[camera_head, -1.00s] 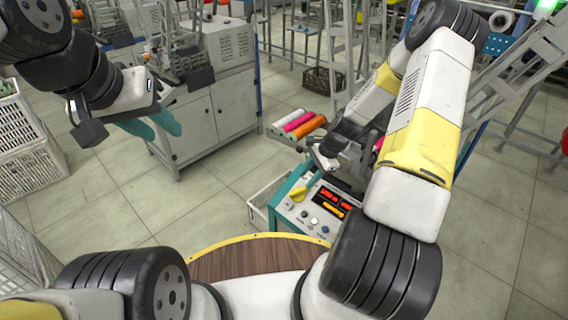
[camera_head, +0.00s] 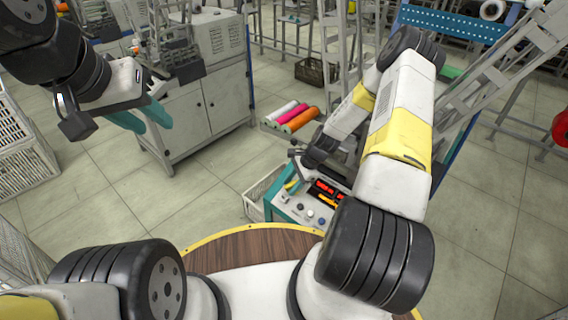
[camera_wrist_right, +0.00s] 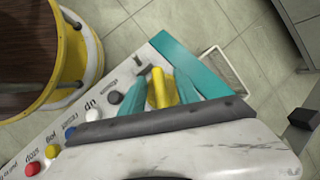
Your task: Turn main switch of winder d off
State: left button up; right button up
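The winder control panel (camera_head: 305,207) stands below my right arm in the head view, with red lit displays, knobs and a teal edge. In the right wrist view, a yellow upright handle (camera_wrist_right: 158,92), which looks like the main switch, rises near the panel's corner. My right gripper (camera_wrist_right: 162,84) has its two teal fingers on either side of this handle, apart, with narrow gaps; contact cannot be made out. My left gripper (camera_head: 143,117) is open and empty in the air at the left, away from the panel. The switch's position marking is not readable.
A black knob (camera_wrist_right: 116,97) and several coloured buttons line the panel beside the yellow handle. A pale crate (camera_head: 256,196) stands left of the panel. Coloured bobbins (camera_head: 291,116) lie on the floor behind. A round wooden top (camera_head: 250,245) is in front.

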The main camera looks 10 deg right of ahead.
grip_shut()
jog(key=shift+n, duration=0.3)
jog(key=shift+w+a+n+g+h, duration=0.1)
jog(key=shift+n+g+h, duration=0.2)
jog(key=shift+n+g, duration=0.5)
jog(key=n+g+h, duration=0.1)
jog(key=n+g, duration=0.1)
jog(key=n, duration=0.1)
jog(key=n+g+h, duration=0.2)
jog(key=n+h, duration=0.1)
jog(key=n, duration=0.1)
jog(key=shift+n+g, duration=0.3)
jog(key=shift+g, duration=0.1)
jog(key=shift+h, duration=0.3)
grip_release()
